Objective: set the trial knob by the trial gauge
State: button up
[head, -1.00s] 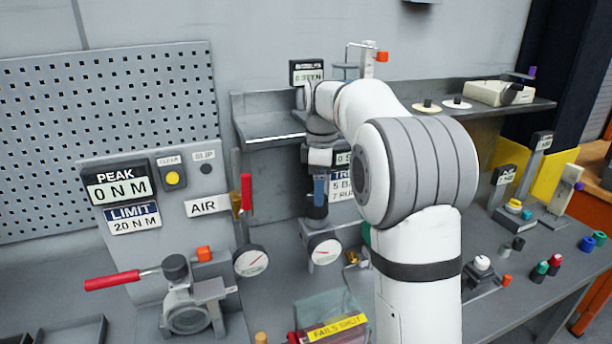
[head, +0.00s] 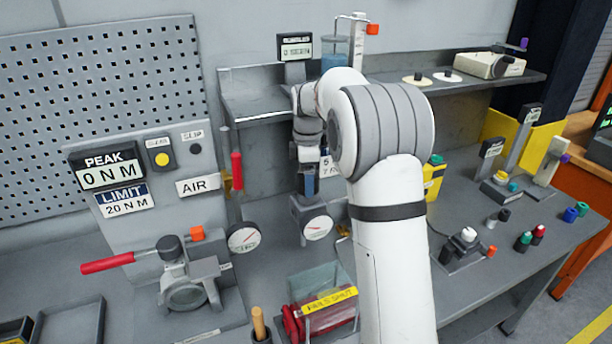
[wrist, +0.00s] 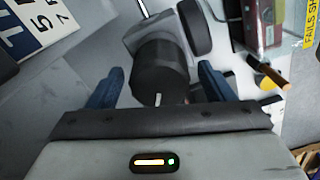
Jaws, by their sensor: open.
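The trial gauge, a round white dial (head: 317,228) with a red needle, sits on the front of a grey block below my gripper; its numbers are too small to read. My gripper (head: 309,184) points down with blue fingers over that block. In the wrist view a black round knob (wrist: 158,68) with a white mark at its near edge stands between my open fingers (wrist: 161,78). Gaps show on both sides, so the fingers are around it but not closed on it. The trial sign (wrist: 38,25) shows partly, reading 5 and 7; my arm hides part of it in the head view.
A second gauge (head: 243,237) and a red-handled lever (head: 237,170) are just left of my gripper. A clear bin (head: 320,290) labelled "FAILS SHUT" stands in front. The shelf (head: 255,105) is behind. A red-handled valve (head: 185,290) is at left.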

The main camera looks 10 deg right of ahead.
jog(key=c, duration=1)
jog(key=shift+m, duration=0.4)
jog(key=m, duration=0.4)
jog(key=shift+m, duration=0.3)
jog(key=m, duration=0.9)
jog(key=shift+r+m, duration=0.1)
jog(key=shift+m, duration=0.3)
jog(key=m, duration=0.4)
jog(key=shift+m, duration=0.3)
